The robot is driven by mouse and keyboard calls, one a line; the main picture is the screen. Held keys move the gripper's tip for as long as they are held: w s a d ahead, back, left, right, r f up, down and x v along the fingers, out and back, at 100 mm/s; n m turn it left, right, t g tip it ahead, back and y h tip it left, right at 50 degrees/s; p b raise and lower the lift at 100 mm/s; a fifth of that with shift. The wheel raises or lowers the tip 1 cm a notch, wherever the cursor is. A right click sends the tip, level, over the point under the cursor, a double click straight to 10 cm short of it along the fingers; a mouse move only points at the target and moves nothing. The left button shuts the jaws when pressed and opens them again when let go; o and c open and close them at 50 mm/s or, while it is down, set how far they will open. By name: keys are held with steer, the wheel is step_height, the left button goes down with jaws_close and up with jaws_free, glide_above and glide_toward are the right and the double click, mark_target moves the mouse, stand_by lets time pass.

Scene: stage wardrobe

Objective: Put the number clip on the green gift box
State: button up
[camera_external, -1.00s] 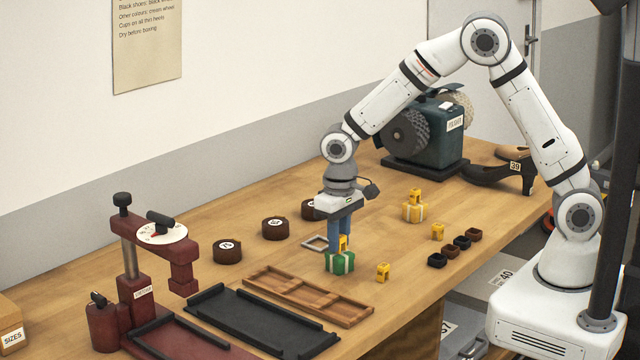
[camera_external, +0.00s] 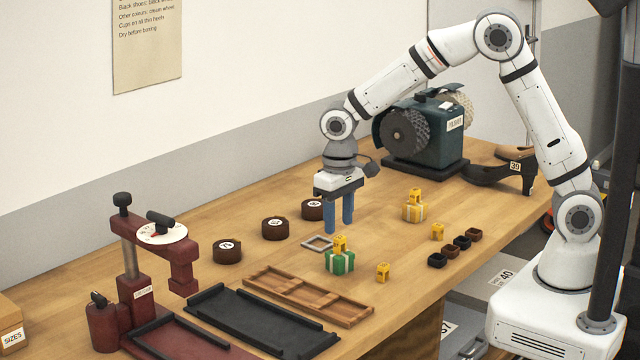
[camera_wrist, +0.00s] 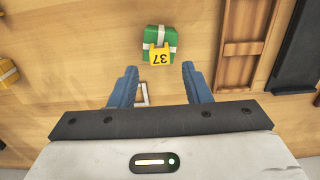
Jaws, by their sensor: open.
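The green gift box (camera_external: 340,262) with a pale ribbon stands on the bench in the external view. A yellow number clip (camera_external: 340,244) sits on top of it. In the wrist view the clip (camera_wrist: 159,55) reads 37 and lies over one edge of the green box's top (camera_wrist: 152,36). My gripper (camera_external: 339,228) is open and empty, above and behind the box. In the wrist view its blue fingers (camera_wrist: 158,80) are spread apart, clear of the clip.
A yellow gift box (camera_external: 412,213) carries another yellow clip (camera_external: 415,194). Loose yellow clips (camera_external: 383,272) (camera_external: 438,231) stand nearby. A grey square frame (camera_external: 317,243) lies behind the green box. A wooden tray (camera_external: 308,297) and a black tray (camera_external: 262,322) lie in front.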

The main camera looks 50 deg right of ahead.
mark_target(338, 237)
step_height(338, 237, up, 7)
steer(key=s+d+r+t, duration=0.1)
steer(key=s+d+r, duration=0.25)
steer(key=d, duration=0.35)
steer(key=s+d+r+t, duration=0.1)
steer(key=s+d+r, duration=0.1)
steer(key=s+d, duration=0.45)
steer(key=s+d+f+t, duration=0.1)
steer(key=s+d, duration=0.8)
steer(key=s, duration=0.2)
steer(key=shift+s+d+f, duration=0.15)
steer(key=shift+d+f, duration=0.1)
steer(key=shift+d, duration=0.1)
